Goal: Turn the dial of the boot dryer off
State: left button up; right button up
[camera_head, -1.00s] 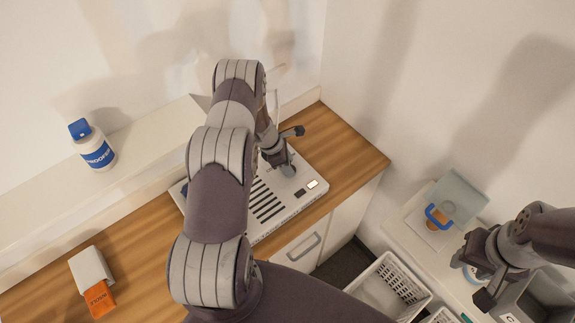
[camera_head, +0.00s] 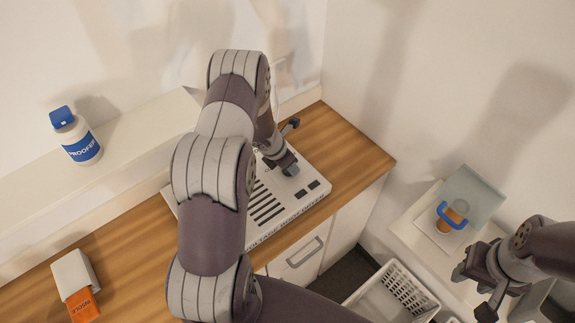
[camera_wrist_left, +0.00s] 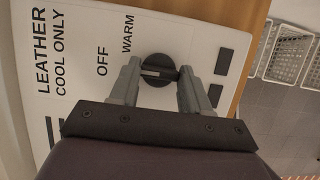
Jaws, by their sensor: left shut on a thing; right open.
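The boot dryer (camera_head: 318,171) is a flat white unit with dark slots, on the wooden counter. Its black round dial (camera_wrist_left: 158,69) shows in the left wrist view, with a pale mark lying roughly level and toward the OFF label (camera_wrist_left: 102,62). The WARM label (camera_wrist_left: 128,33) is above and left of the dial. My left gripper (camera_wrist_left: 157,76) is shut on the dial, one finger on each side; in the head view it (camera_head: 287,165) hides the dial. Two small panels (camera_head: 314,184) on the dryer are dark. My right gripper (camera_head: 474,292) is open and empty at the lower right.
A white bottle with a blue cap (camera_head: 77,138) stands on the back ledge. A white and orange box (camera_head: 76,277) lies at the counter's left. A white basket (camera_head: 405,288) and a blue-handled thing (camera_head: 452,215) are at the right, near my right gripper. My left arm covers much of the dryer.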

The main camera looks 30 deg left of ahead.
pick_arm(q)
jog(key=shift+w+r, duration=0.15)
jog(key=o, duration=1.1)
jog(key=shift+c, duration=0.2)
jog(key=p+v, duration=0.2)
jog(key=v, duration=1)
jog(key=shift+s+r, duration=0.3)
